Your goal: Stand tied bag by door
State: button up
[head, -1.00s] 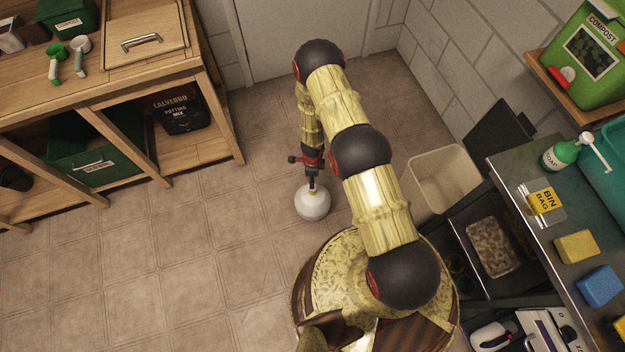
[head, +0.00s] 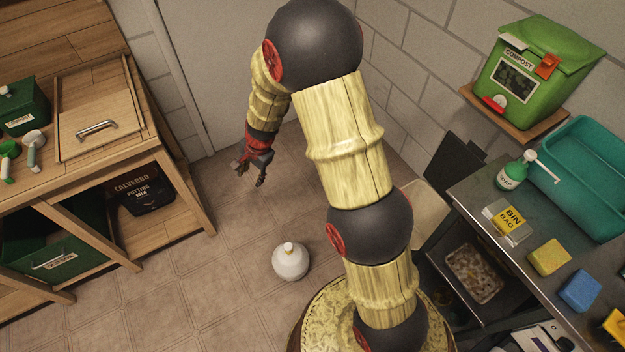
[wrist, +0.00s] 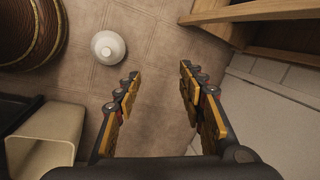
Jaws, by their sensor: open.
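The tied bag (head: 290,262) is a small, round white bag with a knotted top. It stands upright on the tiled floor, clear of everything around it. In the wrist view the bag (wrist: 108,46) is at the upper left, outside the fingers. My gripper (head: 258,176) is open and empty, raised above the floor beyond the bag, towards the door. In the wrist view my gripper (wrist: 155,85) has its fingers apart with only floor between them. The grey door (head: 222,60) is in the back wall, behind my gripper.
A wooden bench (head: 130,185) stands on the left. On the right are a metal counter (head: 510,262) and a pale open bin (head: 425,200), partly hidden by my arm. The bin (wrist: 50,135) also shows in the wrist view. Floor before the door is clear.

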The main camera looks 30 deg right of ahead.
jog(key=s+r+n+t, duration=0.15)
jog(key=s+r, duration=0.25)
jog(key=r, duration=0.4)
jog(key=s+r+n, duration=0.3)
jog(key=s+r, duration=0.1)
jog(key=r, duration=0.3)
jog(key=s+r+n, duration=0.3)
jog(key=s+r, duration=0.2)
jog(key=r, duration=0.3)
jog(key=s+d+r+n+h, duration=0.1)
jog(key=s+d+r+n, duration=0.1)
jog(key=s, duration=0.7)
jog(key=s+d+r+n+t+h, duration=0.1)
jog(key=s+d+r+n, duration=0.2)
jog(key=s+r, duration=0.3)
jog(key=s+n, duration=0.1)
jog(key=s, duration=0.1)
jog(key=shift+s+r, duration=0.2)
jog(key=shift+s, duration=0.15)
